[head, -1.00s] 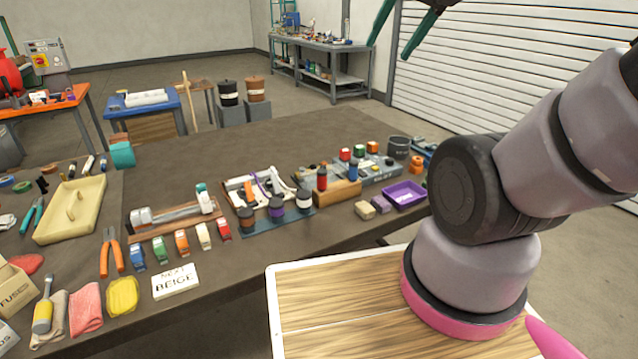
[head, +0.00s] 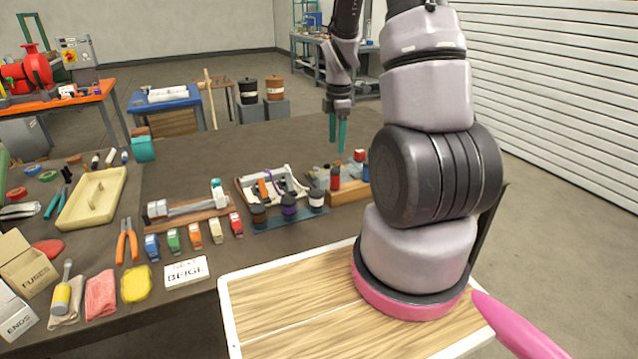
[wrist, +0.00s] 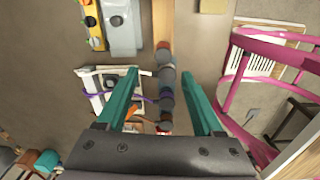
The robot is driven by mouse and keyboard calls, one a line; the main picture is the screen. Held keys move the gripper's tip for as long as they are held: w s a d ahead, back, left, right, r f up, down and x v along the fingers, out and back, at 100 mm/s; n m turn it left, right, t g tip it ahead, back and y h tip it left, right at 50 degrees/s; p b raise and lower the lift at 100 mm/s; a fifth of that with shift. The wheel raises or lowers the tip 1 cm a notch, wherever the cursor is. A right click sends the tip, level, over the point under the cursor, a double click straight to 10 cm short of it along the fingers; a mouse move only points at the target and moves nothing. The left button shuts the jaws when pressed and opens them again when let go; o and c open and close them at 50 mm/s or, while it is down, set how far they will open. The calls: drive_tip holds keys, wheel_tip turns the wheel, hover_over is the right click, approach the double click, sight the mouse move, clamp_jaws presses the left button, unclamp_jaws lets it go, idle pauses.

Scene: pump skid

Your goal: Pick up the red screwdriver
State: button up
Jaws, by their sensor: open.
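A red upright handle (head: 335,179) with a dark top stands at the left end of a wooden block (head: 350,192) on the dark table; it looks like the red screwdriver, but I cannot make out a shaft. My gripper (head: 337,147) has teal fingers pointing down. It is open and empty, and appears above and beyond the block in the head view. In the wrist view my gripper (wrist: 158,73) has its fingers apart, with a row of round dark caps (wrist: 167,103) below between them. My arm hides the block's right part in the head view.
Dark-capped jars (head: 289,205) stand left of the block. A white tray (head: 243,190) with a purple cable lies behind them; it also shows in the wrist view (wrist: 88,75). Small coloured items and a sign (head: 186,271) line the front edge. The table's back is clear.

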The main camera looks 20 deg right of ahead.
sight(335, 170)
drive_tip(key=shift+n, duration=0.6)
drive_tip(key=f, duration=0.7)
drive_tip(key=shift+w+a+f, duration=0.15)
drive_tip(key=shift+w+a, duration=0.05)
drive_tip(key=f, duration=0.5)
drive_tip(key=shift+s+d+f, duration=0.1)
drive_tip(key=shift+s+f, duration=0.2)
drive_tip(key=shift+s, duration=0.05)
clamp_jaws()
